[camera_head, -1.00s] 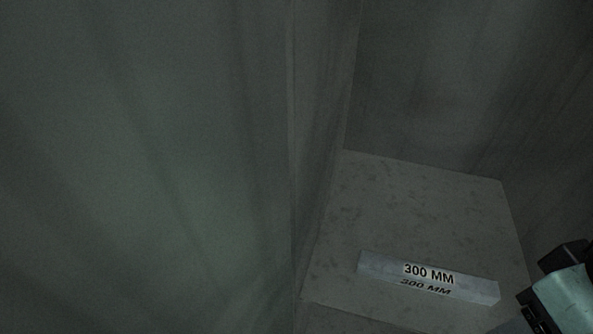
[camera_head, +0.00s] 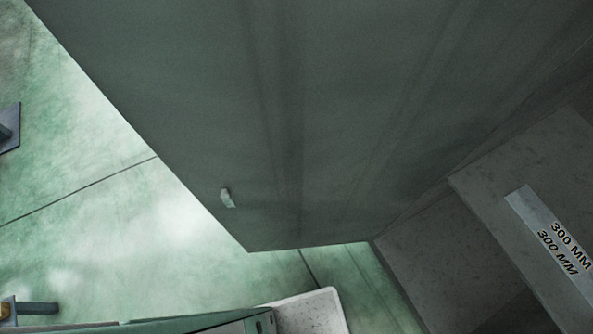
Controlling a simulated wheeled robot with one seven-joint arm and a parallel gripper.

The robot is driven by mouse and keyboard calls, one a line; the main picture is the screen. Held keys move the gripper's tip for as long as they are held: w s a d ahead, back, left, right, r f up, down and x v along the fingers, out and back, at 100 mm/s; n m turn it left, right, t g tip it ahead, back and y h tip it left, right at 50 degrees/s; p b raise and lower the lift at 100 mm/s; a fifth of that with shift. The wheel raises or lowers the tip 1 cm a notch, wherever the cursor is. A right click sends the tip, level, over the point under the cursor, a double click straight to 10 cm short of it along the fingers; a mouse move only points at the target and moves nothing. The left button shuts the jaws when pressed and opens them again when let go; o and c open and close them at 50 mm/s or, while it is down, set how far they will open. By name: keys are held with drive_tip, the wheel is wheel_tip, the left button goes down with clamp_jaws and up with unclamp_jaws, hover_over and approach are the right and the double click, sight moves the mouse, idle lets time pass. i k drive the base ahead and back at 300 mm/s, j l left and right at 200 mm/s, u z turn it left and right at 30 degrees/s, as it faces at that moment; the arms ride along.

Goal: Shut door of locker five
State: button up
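A large dark grey door panel (camera_head: 300,110) fills the upper middle of the head view. It stands open, swung out from the locker at the right. A small pale handle or latch (camera_head: 227,198) sits on the panel near its free edge. The locker interior (camera_head: 430,250) shows at the right as grey walls and a shelf surface. A pale bar marked 300 MM (camera_head: 550,245) lies in it. No locker number is readable, so I cannot tell from a label whether this is locker five. My gripper is not in view.
Green, glossy floor (camera_head: 120,190) with dark seams lies open to the left of the door and below it. A dark metal foot or plate (camera_head: 8,128) shows at the left edge. A dark bar-like object (camera_head: 35,308) is at the lower left.

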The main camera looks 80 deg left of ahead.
sight(322, 121)
drive_tip(key=k+j+z, duration=0.1)
drive_tip(key=k+j, duration=0.15)
drive_tip(key=k, duration=0.2)
drive_tip(key=k+j+z, duration=0.15)
drive_tip(key=k, duration=0.3)
drive_tip(key=k+j, duration=0.15)
drive_tip(key=j, duration=0.25)
drive_tip(key=k+j+z, duration=0.1)
drive_tip(key=j, duration=0.3)
drive_tip(key=k+j+z, duration=0.1)
drive_tip(key=k+j, duration=0.15)
drive_tip(key=j, duration=0.15)
drive_tip(key=k+j, duration=0.2)
drive_tip(key=j, duration=0.15)
drive_tip(key=k+j+z, duration=0.1)
drive_tip(key=j, duration=0.25)
drive_tip(key=k+j, duration=0.2)
drive_tip(key=j, duration=0.2)
drive_tip(key=k+j, duration=0.25)
drive_tip(key=j, duration=0.2)
drive_tip(key=i+j+z, duration=0.2)
drive_tip(key=k, duration=0.05)
